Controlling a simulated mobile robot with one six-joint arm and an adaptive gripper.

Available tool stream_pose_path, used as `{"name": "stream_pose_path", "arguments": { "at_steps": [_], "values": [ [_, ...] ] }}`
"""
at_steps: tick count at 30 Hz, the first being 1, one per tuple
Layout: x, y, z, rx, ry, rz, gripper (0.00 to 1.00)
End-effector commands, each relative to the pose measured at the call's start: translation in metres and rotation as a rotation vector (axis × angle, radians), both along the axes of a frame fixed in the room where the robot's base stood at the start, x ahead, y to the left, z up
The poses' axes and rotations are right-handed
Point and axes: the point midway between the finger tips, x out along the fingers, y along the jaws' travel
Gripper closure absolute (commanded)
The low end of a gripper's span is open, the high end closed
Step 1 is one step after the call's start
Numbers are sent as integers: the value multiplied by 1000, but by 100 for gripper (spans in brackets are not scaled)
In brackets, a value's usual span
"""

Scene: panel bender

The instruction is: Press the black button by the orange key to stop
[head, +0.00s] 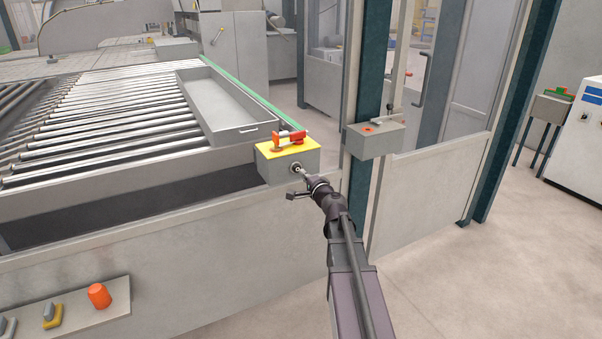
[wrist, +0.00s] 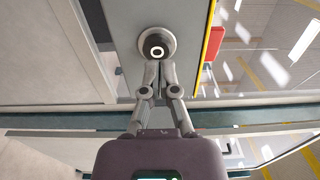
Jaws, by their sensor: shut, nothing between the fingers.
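A grey box (head: 287,168) with a yellow top stands at the corner of the roller table. The orange-red key (head: 289,141) lies across its top. The black button (head: 296,167) sits in a round metal ring on the box's front face. In the wrist view the button (wrist: 157,45) shows a white ring at its centre. My gripper (head: 304,174) is shut and empty, in front of that face. In the wrist view its fingertips (wrist: 158,65) overlap the button's lower edge. I cannot tell whether they touch it.
A grey tray (head: 225,105) lies on the rollers behind the box. A second grey box (head: 374,138) with a small orange part is on the post at right. A panel with an orange knob (head: 99,296) is at lower left.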

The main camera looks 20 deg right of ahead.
Motion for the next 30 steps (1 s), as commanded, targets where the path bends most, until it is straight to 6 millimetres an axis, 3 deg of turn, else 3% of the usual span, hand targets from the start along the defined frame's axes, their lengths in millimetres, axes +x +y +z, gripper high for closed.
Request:
{"name": "stream_pose_path", "arguments": {
  "at_steps": [6,15,21,30],
  "values": [
    [-44,-2,0,-1,0,-5,100],
    [-90,-4,0,-1,0,-5,100],
    [-103,-5,0,-1,0,-5,100],
    [-105,-5,0,-1,0,-3,100]
  ]
}}
